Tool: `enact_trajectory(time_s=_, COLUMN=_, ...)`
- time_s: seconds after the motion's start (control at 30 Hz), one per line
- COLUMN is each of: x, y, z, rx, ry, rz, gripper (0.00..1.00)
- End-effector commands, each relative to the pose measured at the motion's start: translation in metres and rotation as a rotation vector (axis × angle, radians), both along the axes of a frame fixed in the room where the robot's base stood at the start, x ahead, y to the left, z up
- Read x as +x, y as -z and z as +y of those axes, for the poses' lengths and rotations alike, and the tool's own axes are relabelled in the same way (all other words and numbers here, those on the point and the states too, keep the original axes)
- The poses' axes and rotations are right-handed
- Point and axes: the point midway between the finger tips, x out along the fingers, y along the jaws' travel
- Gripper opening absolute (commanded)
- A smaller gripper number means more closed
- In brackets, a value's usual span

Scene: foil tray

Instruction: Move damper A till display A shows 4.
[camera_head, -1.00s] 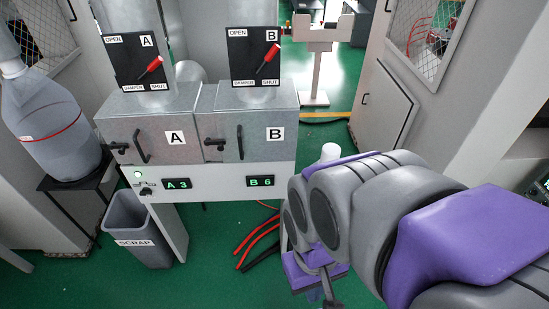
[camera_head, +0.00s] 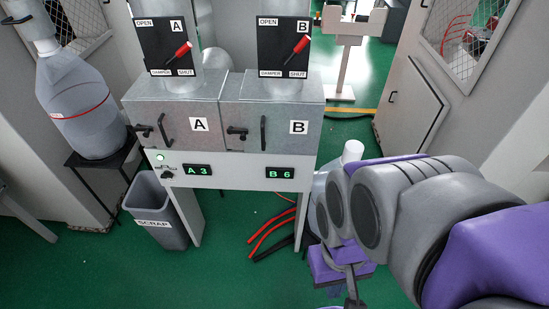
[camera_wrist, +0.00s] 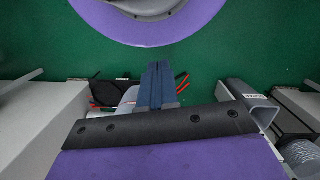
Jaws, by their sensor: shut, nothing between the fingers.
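Damper A's red lever (camera_head: 181,51) sits on the black plate (camera_head: 155,35) marked A, on the left duct. Its handle points up and to the right from its pivot, with OPEN at the plate's top left and SHUT at the bottom right. Display A (camera_head: 197,170) reads 3 in green on the cabinet front. My gripper (camera_wrist: 157,84) shows in the wrist view with its blue-grey fingers together and empty. In the head view my arm hangs low at the right, well apart from damper A; the fingertips there are hard to make out.
Damper B's red lever (camera_head: 297,48) and display B (camera_head: 279,174), reading 6, stand to the right. Black door handles (camera_head: 165,129) stick out of the cabinet. A scrap bin (camera_head: 157,212) and red hoses (camera_head: 270,235) are below. A large bottle (camera_head: 78,105) stands left.

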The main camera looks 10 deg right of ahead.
Motion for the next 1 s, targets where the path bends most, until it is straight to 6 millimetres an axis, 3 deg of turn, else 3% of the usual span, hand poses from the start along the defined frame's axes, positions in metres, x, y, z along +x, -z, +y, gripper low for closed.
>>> enact_trajectory(time_s=0.2, x=0.000, y=0.000, z=0.000, rx=0.000, ry=0.000, rz=0.000, gripper=0.00)
enact_trajectory(time_s=0.43, x=0.001, y=-0.001, z=-0.001, rx=-0.004, ry=-0.003, rz=0.002, gripper=0.22)
enact_trajectory(time_s=0.57, x=0.010, y=-0.008, z=-0.014, rx=-0.059, ry=-0.039, rz=0.019, gripper=0.31)
enact_trajectory(time_s=0.77, x=0.055, y=-0.039, z=-0.063, rx=-0.291, ry=-0.198, rz=0.081, gripper=0.31)
enact_trajectory(time_s=1.0, x=0.136, y=-0.091, z=-0.106, rx=-0.624, ry=-0.469, rz=0.167, gripper=0.31)
